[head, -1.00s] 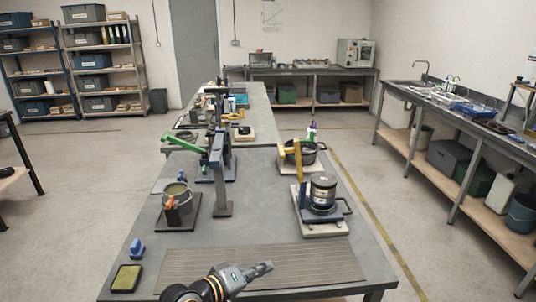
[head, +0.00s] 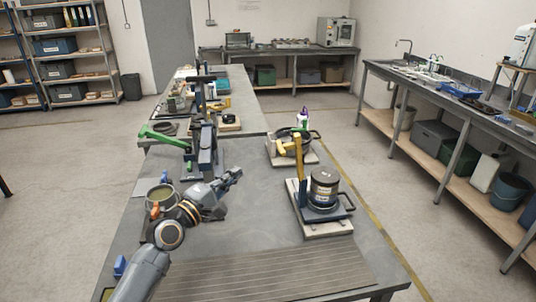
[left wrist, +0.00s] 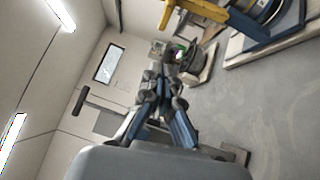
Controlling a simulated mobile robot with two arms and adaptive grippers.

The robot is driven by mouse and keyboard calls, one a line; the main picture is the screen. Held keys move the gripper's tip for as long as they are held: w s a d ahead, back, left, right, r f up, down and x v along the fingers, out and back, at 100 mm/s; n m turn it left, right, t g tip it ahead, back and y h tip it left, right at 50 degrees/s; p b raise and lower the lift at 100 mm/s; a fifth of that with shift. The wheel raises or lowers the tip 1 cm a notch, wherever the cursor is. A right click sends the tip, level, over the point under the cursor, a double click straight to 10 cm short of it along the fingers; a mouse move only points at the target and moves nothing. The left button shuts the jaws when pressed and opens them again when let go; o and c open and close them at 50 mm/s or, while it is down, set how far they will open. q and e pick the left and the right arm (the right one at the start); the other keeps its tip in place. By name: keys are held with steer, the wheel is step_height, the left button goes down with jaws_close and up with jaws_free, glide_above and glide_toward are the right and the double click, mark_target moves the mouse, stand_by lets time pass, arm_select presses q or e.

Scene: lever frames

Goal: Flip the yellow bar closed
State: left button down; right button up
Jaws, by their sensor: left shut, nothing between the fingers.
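The yellow bar (head: 300,157) stands raised at the top of a blue post (head: 302,192), with a short yellow end turned to the left. The post rises from a pale base (head: 328,229) beside a dark canister (head: 325,188) with a black handle. My left gripper (head: 236,173) is shut and empty above the table, left of the yellow bar and apart from it. In the left wrist view, my gripper (left wrist: 154,74) points up the picture. Part of the yellow bar (left wrist: 197,10) shows at the top there. My right gripper is not in view.
A green lever (head: 160,134) on a dark stand (head: 207,152) is at the left. A pot (head: 160,196) is partly hidden by my left arm. A pan (head: 293,142) stands behind the yellow bar. The table (head: 258,215) is clear between my gripper and the canister.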

arm_select(q)
steer(key=s+d+p+x, duration=0.1)
steer(key=d+x, duration=0.1)
steer(key=x, duration=1)
steer(key=shift+d+p, duration=0.25)
steer(key=shift+p, duration=0.1)
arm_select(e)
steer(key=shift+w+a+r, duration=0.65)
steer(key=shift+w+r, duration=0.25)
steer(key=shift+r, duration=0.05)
arm_select(q)
steer(key=shift+s+r, duration=0.1)
steer(key=shift+r, duration=0.1)
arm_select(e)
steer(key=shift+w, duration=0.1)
